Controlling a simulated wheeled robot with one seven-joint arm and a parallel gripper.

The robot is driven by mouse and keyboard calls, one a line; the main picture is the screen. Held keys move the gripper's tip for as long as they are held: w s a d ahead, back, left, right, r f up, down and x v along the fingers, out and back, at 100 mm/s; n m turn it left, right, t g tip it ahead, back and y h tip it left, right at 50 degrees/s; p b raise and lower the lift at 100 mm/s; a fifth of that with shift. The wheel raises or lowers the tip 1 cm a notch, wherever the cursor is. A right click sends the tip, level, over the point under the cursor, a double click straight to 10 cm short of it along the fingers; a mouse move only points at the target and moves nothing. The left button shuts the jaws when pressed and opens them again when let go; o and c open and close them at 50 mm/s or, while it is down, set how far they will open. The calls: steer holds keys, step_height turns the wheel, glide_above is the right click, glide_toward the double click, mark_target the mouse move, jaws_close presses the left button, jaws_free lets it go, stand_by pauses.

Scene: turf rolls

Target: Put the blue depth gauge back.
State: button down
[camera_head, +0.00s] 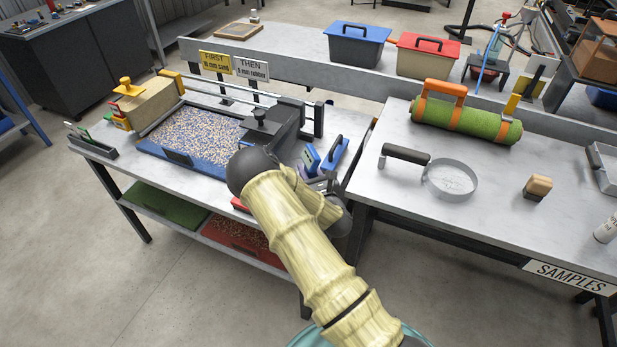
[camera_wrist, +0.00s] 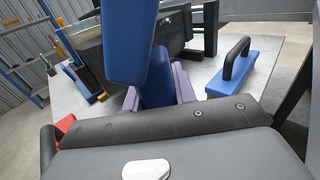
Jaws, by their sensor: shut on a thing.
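The blue depth gauge (camera_wrist: 128,42) stands upright close to the camera in the wrist view, and its upper end runs out of the frame. In the head view its blue top (camera_head: 312,158) shows at the right end of the left table. My gripper (camera_head: 318,183) is shut on it low down, and my arm partly covers the jaws. A narrow dark rack (camera_head: 95,146) with upright coloured pieces stands at the left table's far left end.
A blue block with a black handle (camera_head: 335,155) stands close right of the gauge. A blue tray of speckled granules (camera_head: 165,158) lies to the left, with a black hopper-like part (camera_head: 283,122) nearby. The right table (camera_head: 400,215) holds a green turf roll (camera_head: 465,118) and a round pan (camera_head: 450,180).

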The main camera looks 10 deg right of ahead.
steer(key=shift+f, duration=1.55)
steer(key=shift+f, duration=0.2)
steer(key=c, duration=1.1)
jaws_free()
steer(key=shift+r, duration=0.15)
